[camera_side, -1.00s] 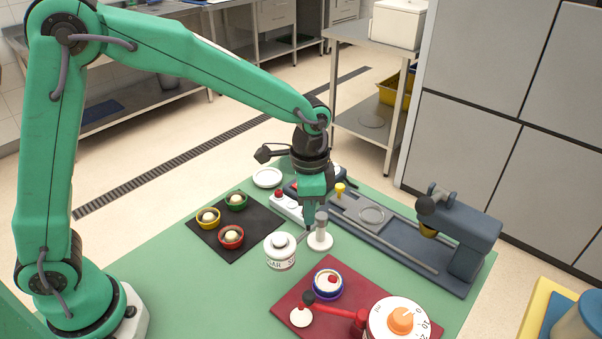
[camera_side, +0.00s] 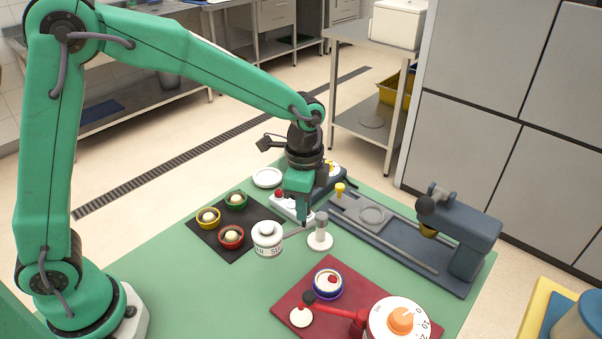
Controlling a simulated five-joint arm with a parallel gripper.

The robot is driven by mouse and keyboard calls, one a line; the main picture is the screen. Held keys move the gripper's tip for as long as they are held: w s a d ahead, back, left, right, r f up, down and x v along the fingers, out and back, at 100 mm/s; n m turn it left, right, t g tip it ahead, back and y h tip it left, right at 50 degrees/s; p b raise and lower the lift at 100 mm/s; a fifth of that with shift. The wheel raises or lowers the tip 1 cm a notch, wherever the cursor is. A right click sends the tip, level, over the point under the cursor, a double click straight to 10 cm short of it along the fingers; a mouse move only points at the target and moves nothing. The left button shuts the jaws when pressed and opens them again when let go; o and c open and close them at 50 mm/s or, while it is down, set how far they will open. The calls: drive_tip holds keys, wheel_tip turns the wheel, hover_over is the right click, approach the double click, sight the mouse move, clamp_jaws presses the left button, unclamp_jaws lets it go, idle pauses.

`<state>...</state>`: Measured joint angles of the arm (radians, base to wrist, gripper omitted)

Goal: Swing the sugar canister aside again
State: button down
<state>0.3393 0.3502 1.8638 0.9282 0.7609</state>
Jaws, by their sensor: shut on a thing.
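The sugar canister (camera_side: 267,241) is a white round jar with dark lettering and a grey-white lid. It stands upright on the green table, just right of the black mat. My gripper (camera_side: 303,224) points down at the canister's right side and is shut on it. The exact spot of the grip is too small to make out. A small post with a grey top (camera_side: 321,220) and a round white base stands just right of my gripper.
The black mat (camera_side: 245,215) holds yellow, green and red bowls at the left. A red board (camera_side: 285,312) with a blue-rimmed pot and a dial timer (camera_side: 385,322) lies in front. A dark blue rail device (camera_side: 400,243) runs along the right. Green table (camera_side: 190,280) is clear at front left.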

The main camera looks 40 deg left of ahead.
drive_tip(key=c, duration=1.3)
unclamp_jaws()
drive_tip(key=shift+o, duration=0.2)
drive_tip(key=shift+r, duration=0.15)
drive_tip(key=shift+r, duration=3.8)
drive_tip(key=s+a+r+n+t, duration=0.2)
drive_tip(key=s+a+n, duration=0.4)
drive_tip(key=s, duration=0.3)
drive_tip(key=s+a+r+n+t, duration=0.3)
drive_tip(key=s+a+n, duration=0.3)
drive_tip(key=s+a, duration=0.2)
drive_tip(key=shift+s+a+n+t, duration=0.2)
drive_tip(key=shift+s+n+t, duration=0.1)
drive_tip(key=shift+s, duration=0.45)
